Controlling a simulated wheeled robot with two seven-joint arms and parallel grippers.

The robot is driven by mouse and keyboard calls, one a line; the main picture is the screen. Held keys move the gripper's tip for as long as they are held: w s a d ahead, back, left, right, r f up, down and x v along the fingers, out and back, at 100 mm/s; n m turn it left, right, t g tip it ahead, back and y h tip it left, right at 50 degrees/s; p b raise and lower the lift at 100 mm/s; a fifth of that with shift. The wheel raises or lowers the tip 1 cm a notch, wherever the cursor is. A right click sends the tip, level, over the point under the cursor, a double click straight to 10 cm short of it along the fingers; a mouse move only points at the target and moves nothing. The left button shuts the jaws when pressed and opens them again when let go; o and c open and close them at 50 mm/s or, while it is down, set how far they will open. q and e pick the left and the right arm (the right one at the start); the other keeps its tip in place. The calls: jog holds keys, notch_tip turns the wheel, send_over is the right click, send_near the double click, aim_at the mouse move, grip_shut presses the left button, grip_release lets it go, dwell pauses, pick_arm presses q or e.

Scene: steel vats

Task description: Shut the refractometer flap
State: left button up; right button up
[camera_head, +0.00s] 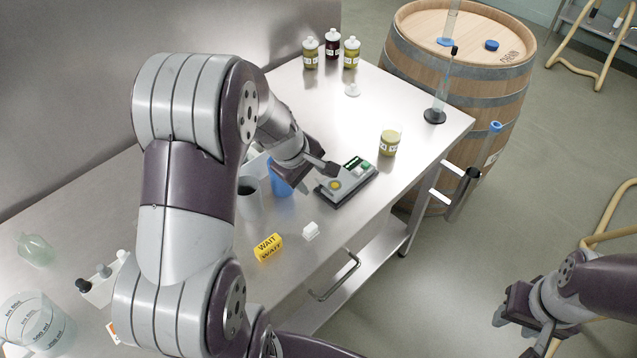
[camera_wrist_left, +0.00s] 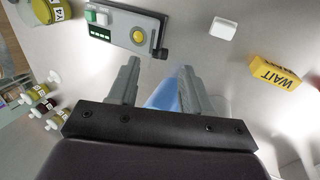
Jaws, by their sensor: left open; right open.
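The refractometer (camera_head: 346,185) is a grey device with a dark base on the steel table; it also shows at the top of the left wrist view (camera_wrist_left: 122,26). It has a small display, green and white buttons and a round yellow sample spot (camera_wrist_left: 138,37), which is uncovered. The dark flap (camera_wrist_left: 161,46) stands open at the end beside that spot. My left gripper (camera_wrist_left: 158,70) is open, its fingertips just short of the flap end, with no visible contact; in the head view it hangs over that end. My right gripper (camera_head: 540,338) is open and empty, off the table at lower right.
A blue object (camera_head: 281,180) stands close beside the left gripper. A yellow WAIT block (camera_head: 268,247) and small white block (camera_head: 310,230) lie in front. A sample jar (camera_head: 389,141) and cylinder (camera_head: 440,95) stand beyond the device. A barrel (camera_head: 455,60) adjoins the table.

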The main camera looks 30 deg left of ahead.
aim_at(318, 188)
pick_arm(q)
jog(key=x, duration=0.3)
jog(key=shift+w+f, duration=0.2)
jog(key=shift+f, duration=0.1)
jog(key=shift+d+f, duration=0.1)
jog(key=shift+f, duration=0.35)
jog(key=shift+w, duration=0.1)
